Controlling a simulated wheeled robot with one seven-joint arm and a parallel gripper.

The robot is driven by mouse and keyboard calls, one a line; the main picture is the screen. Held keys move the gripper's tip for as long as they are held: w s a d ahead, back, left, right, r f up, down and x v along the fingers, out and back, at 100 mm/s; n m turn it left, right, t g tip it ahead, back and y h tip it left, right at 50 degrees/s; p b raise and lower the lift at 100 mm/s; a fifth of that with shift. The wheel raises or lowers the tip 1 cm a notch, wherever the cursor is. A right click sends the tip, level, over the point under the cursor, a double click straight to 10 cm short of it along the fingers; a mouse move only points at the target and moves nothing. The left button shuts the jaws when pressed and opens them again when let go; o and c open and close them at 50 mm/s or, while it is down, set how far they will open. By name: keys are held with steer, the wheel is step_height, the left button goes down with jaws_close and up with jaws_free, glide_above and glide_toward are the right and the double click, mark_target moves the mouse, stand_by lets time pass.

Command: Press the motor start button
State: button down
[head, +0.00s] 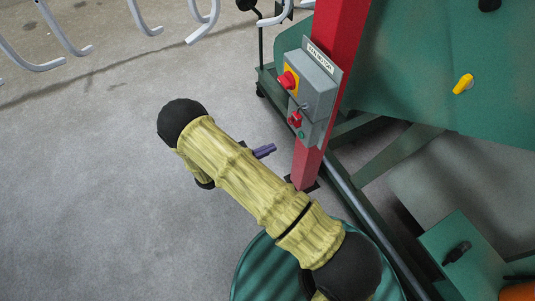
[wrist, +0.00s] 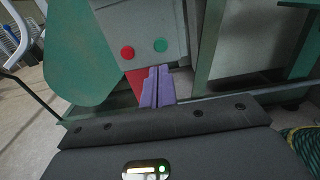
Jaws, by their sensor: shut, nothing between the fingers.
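A grey control box (head: 312,82) with a label plate is mounted on a red post. Below its red knob on a yellow plate (head: 288,80), a smaller grey box carries a red button (head: 295,119) and a green button (head: 301,134). In the wrist view the red button (wrist: 127,53) and the green button (wrist: 160,45) face me, unobstructed. My gripper (head: 272,148) has purple fingers, shut and empty. In the head view it is left of and slightly below the green button, apart from it. In the wrist view the fingertips (wrist: 159,69) appear just below the green button.
A green machine housing with a yellow knob (head: 463,84) is at right. The grey floor (head: 80,190) at left is open; curved pale chair frames (head: 65,35) stand behind.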

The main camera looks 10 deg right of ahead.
steer(key=shift+d+r, duration=0.1)
steer(key=shift+d, duration=0.05)
steer(key=shift+x, duration=4)
steer(key=shift+d, duration=0.15)
steer(key=shift+w+d+p, duration=0.2)
steer(key=shift+d+p, duration=0.1)
steer(key=shift+d, duration=0.15)
glide_toward(300, 136)
steer(key=shift+x, duration=1.05)
